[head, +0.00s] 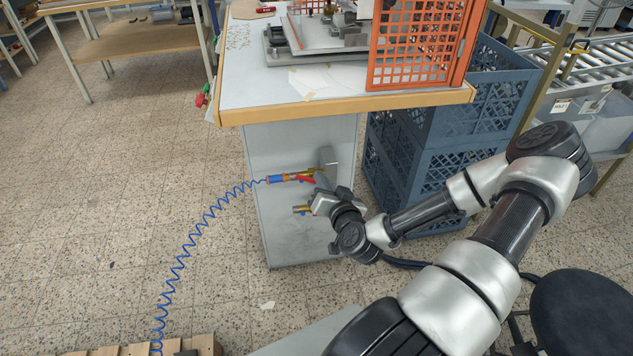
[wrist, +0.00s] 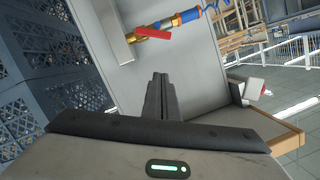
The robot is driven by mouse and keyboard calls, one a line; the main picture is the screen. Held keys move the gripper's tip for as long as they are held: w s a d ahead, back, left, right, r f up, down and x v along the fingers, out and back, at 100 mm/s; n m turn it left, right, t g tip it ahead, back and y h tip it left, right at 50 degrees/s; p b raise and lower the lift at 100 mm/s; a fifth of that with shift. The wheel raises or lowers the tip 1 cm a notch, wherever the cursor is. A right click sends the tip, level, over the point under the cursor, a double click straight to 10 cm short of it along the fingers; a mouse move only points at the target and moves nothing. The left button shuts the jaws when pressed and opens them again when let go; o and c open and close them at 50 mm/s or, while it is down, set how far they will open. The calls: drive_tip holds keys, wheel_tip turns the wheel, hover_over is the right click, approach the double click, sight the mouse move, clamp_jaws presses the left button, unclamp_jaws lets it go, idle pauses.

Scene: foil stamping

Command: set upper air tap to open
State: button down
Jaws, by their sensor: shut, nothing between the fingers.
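The upper air tap (head: 310,172) is a brass valve with a red lever (head: 306,180) on the grey cabinet side, with a blue-and-orange hose coupling on its left.
A coiled blue hose (head: 205,222) runs from the upper tap down to the left. Blue crates (head: 430,180) stand right of the cabinet. The worktop's wooden edge (head: 340,107) overhangs above the taps. The floor to the left is open.

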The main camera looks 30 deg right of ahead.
drive_tip(key=b, duration=0.2)
hover_over(305, 177)
drive_tip(key=s+d, duration=0.1)
drive_tip(key=s, duration=0.3)
drive_tip(key=f, duration=0.2)
drive_tip(key=shift+w+a+f+b, duration=0.15)
drive_tip(key=shift+w+a+f, duration=0.15)
drive_tip(key=shift+f, duration=0.25)
drive_tip(key=shift+w+a+f+b, duration=0.1)
drive_tip(key=shift+w+a+f, duration=0.15)
drive_tip(key=shift+f, duration=0.3)
drive_tip(key=shift+w+a+f+b, duration=0.15)
drive_tip(key=shift+w+a+f, duration=0.15)
drive_tip(key=shift+f, duration=0.25)
drive_tip(key=shift+a+r, duration=0.1)
drive_tip(key=shift+n+h+p, duration=0.3)
drive_tip(key=shift+n+p, duration=0.1)
drive_tip(key=shift+n, duration=0.2)
